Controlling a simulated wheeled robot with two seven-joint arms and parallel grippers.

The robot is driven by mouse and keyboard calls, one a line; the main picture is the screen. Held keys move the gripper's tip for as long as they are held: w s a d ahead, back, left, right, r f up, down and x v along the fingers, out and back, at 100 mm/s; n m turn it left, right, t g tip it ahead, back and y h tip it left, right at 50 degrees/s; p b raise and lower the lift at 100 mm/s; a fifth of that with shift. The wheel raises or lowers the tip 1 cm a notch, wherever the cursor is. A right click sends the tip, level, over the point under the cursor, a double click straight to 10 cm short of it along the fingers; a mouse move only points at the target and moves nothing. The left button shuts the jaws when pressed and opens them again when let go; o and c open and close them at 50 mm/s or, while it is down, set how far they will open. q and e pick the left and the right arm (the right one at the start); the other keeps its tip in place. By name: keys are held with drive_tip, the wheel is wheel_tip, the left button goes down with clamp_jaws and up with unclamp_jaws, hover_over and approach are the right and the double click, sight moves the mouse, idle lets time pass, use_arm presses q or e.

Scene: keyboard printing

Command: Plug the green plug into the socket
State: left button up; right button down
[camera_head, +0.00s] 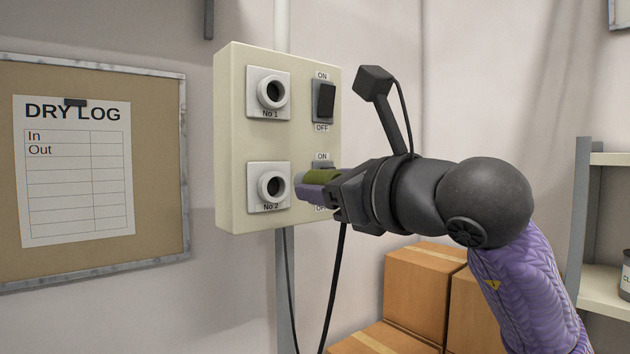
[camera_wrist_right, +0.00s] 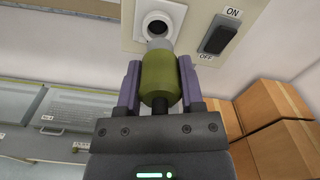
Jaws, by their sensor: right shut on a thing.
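My right gripper (camera_head: 316,188) is shut on the green plug (camera_head: 322,176), gripping it from the right side of the panel. In the right wrist view, the plug (camera_wrist_right: 160,78) sits between the two purple fingers of the gripper (camera_wrist_right: 160,82), its grey tip pointing at a round white socket (camera_wrist_right: 157,27). The tip overlaps the socket's lower rim there; I cannot tell whether they touch. In the head view the plug is just right of the lower socket, No 2 (camera_head: 272,187). The upper socket, No 1 (camera_head: 271,93), is empty. My left gripper is not in view.
The cream panel (camera_head: 235,130) has an upper switch (camera_head: 324,100) and a lower one largely hidden by my gripper. A dark cable (camera_head: 336,275) hangs below. Cardboard boxes (camera_head: 425,285) stand at lower right, a shelf (camera_head: 605,225) at far right, a notice board (camera_head: 160,165) at left.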

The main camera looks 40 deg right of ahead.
sight(268, 182)
drive_tip(key=shift+s+f+n, duration=0.1)
drive_tip(key=shift+f+n, duration=0.2)
drive_tip(key=shift+f, duration=0.5)
drive_tip(key=shift+r, duration=0.25)
drive_tip(key=shift+w+a+p, duration=0.1)
drive_tip(key=shift+w+p, duration=0.2)
drive_tip(key=shift+w, duration=0.1)
drive_tip(key=w+p, duration=0.1)
drive_tip(key=w, duration=0.2)
drive_tip(key=shift+a, duration=0.1)
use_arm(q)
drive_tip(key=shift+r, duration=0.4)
use_arm(e)
drive_tip(key=shift+w, duration=0.55)
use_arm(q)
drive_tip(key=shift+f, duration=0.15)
use_arm(e)
drive_tip(key=shift+w, duration=0.2)
